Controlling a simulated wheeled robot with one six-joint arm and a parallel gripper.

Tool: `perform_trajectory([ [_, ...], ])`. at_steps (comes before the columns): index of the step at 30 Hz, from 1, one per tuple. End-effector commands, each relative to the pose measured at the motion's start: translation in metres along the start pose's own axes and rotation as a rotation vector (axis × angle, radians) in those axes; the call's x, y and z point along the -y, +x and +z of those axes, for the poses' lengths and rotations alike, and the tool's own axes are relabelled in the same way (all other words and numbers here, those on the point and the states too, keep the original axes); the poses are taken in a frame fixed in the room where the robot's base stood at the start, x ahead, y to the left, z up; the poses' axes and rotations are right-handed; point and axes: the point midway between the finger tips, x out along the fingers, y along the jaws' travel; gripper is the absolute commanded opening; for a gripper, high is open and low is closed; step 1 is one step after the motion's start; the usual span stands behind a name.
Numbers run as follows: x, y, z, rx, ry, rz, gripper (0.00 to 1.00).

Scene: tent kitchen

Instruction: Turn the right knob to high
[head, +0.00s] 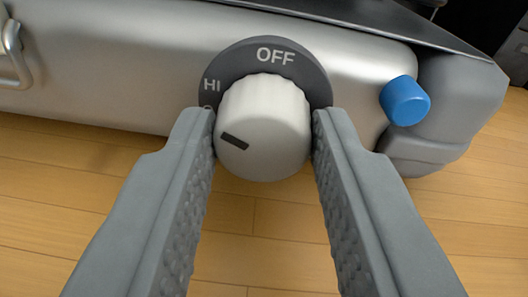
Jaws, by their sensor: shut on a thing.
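The knob (264,138) is a pale, ridged round knob on the silver front of a stove, near its right end. Behind it a dark grey dial plate (300,65) shows OFF at the top and HI at the upper left. More lettering below HI is mostly hidden. The knob's dark pointer mark sits at its lower left and points left and slightly up, below HI. My gripper (263,118) is shut on the knob, with one grey finger against each side.
A blue button (405,101) sticks out of the stove front (130,55) to the right of the knob. A metal latch (14,55) is at the far left. The dark stove top edge runs above, and a wooden surface (60,190) lies below.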

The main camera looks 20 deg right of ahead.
Motion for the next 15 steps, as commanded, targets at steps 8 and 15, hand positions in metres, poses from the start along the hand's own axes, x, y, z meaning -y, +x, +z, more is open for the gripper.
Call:
perform_trajectory([
  [8, 0.0005, -0.0001, 0.0011, 0.006, -0.071, 0.005, 0.08],
  [15, 0.0006, -0.0002, 0.0011, 0.006, -0.081, 0.006, 0.08],
])
